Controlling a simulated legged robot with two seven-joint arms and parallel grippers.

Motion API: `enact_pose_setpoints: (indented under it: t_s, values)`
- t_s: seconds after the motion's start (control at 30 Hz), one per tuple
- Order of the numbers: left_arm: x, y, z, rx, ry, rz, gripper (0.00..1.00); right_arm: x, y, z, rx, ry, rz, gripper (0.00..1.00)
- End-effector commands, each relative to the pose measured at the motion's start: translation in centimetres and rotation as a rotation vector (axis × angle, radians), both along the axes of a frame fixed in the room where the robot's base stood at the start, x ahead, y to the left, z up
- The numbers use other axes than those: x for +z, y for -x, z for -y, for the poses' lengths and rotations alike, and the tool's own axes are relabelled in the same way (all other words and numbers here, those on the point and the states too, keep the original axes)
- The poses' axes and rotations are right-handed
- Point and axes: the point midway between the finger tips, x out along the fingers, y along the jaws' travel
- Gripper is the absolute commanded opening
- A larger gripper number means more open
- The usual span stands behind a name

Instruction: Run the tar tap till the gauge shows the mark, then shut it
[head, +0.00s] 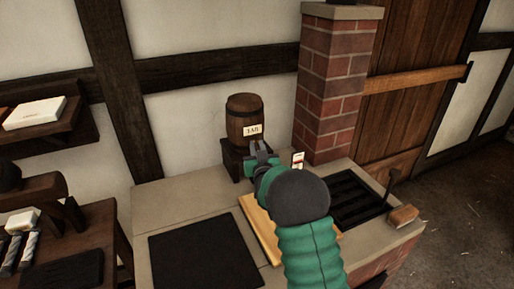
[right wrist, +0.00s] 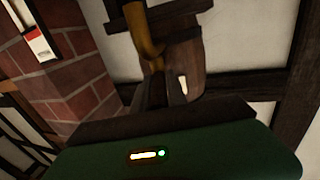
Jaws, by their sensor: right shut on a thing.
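The tar barrel (head: 245,112), a small brown cask with a "TAR" label, sits on a dark stand (head: 232,160) at the back of the stone-topped counter. My right gripper (head: 262,150) is in front of it, just below the label. In the right wrist view the brass tap (right wrist: 144,35) runs down between my fingers (right wrist: 164,92), and they are shut on it. The white gauge (head: 298,160) with a red mark is right of my gripper; it also shows in the right wrist view (right wrist: 39,43). Its reading is too small to tell. I cannot see any tar flow. My left gripper is out of view.
A brick pillar (head: 338,90) rises right of the barrel. A pale wooden board or tray (head: 262,228) lies partly under my right arm. A dark plate (head: 205,250) is front left, a black grate (head: 352,196) right, with a wooden-ended tool (head: 403,215) beside it.

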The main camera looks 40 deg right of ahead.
Motion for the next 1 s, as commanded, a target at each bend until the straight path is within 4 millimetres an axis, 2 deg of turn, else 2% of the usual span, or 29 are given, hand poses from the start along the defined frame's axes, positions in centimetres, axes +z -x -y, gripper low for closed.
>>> enact_pose_setpoints:
  t_s: [0.57,0.77,1.0]
  values:
    - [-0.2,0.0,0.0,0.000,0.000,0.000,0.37,-0.1,-0.1,-0.2,-0.034,-0.001,0.000,0.00]
    - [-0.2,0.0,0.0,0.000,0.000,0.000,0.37,0.0,-0.4,-0.6,-0.136,-0.001,0.000,0.00]
    - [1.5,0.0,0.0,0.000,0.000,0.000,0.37,0.3,-0.9,-1.1,-0.303,0.001,-0.003,0.00]
